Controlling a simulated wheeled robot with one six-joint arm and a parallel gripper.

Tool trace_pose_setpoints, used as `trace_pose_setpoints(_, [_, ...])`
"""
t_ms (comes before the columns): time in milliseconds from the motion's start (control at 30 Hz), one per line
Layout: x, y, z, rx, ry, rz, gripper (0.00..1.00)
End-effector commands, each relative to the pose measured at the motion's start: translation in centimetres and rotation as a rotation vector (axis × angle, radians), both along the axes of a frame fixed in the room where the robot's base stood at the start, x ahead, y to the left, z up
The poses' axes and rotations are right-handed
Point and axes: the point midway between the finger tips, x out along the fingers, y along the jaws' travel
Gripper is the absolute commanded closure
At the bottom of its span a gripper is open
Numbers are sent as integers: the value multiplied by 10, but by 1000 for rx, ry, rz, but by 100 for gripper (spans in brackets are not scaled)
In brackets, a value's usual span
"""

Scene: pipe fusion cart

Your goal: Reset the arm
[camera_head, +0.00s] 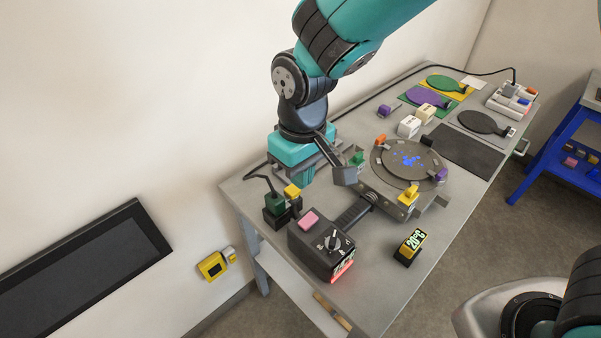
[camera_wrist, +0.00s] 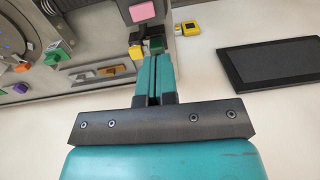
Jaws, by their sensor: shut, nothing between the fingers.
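My gripper (camera_wrist: 154,80) shows in the wrist view with its two teal fingers pressed together and nothing between them. In the head view my gripper (camera_head: 303,176) hangs at the left rear of the grey table (camera_head: 385,300), partly hidden by a dark bar beside it. The green block and yellow block on a dark holder (camera_head: 275,205) are left of and nearer than the fingers. In the wrist view the green block (camera_wrist: 156,45) lies just beyond the fingertips; I cannot tell if they touch.
A black control box (camera_head: 318,250) with a dial and pink button stands at the table's near end. A round plate (camera_head: 405,160) with clamps sits mid-table. Paddles, white blocks and a power strip (camera_head: 512,100) lie farther back. A wall stands close on the left.

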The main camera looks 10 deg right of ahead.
Motion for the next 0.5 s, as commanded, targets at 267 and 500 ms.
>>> trace_pose_setpoints(267, [0,0,0,1,-1,0,100])
trace_pose_setpoints(500, [-20,-27,23,82,2,-18,100])
